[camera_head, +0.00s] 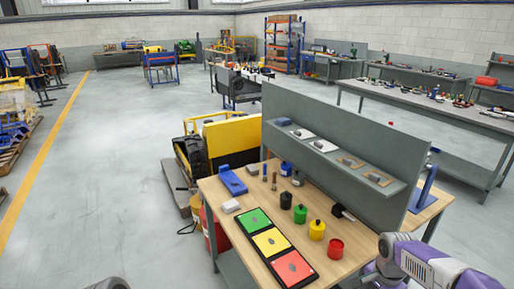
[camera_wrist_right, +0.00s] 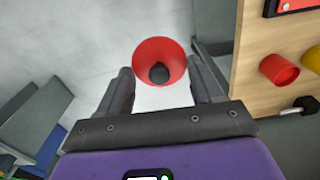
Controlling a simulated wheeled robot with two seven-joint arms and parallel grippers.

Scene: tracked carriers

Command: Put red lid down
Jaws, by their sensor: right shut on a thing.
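The red lid (camera_wrist_right: 147,55) is a round red disc with a black knob (camera_wrist_right: 159,75). In the right wrist view it sits between the fingers of my right gripper (camera_wrist_right: 161,70), which is shut on it. Grey floor shows behind the lid, beside the table edge. The open red pot (camera_head: 335,248) stands at the near right of the wooden table; it also shows in the wrist view (camera_wrist_right: 279,69), to the right of the lid. In the head view I cannot make out the lid. My left gripper is not in view.
Beside the red pot stand a yellow pot (camera_head: 317,230), a green pot (camera_head: 300,214) and a black pot (camera_head: 286,201), lidded. A tray with green, yellow and red panels (camera_head: 249,252) lies left of them. A grey shelf panel (camera_head: 330,118) rises behind.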

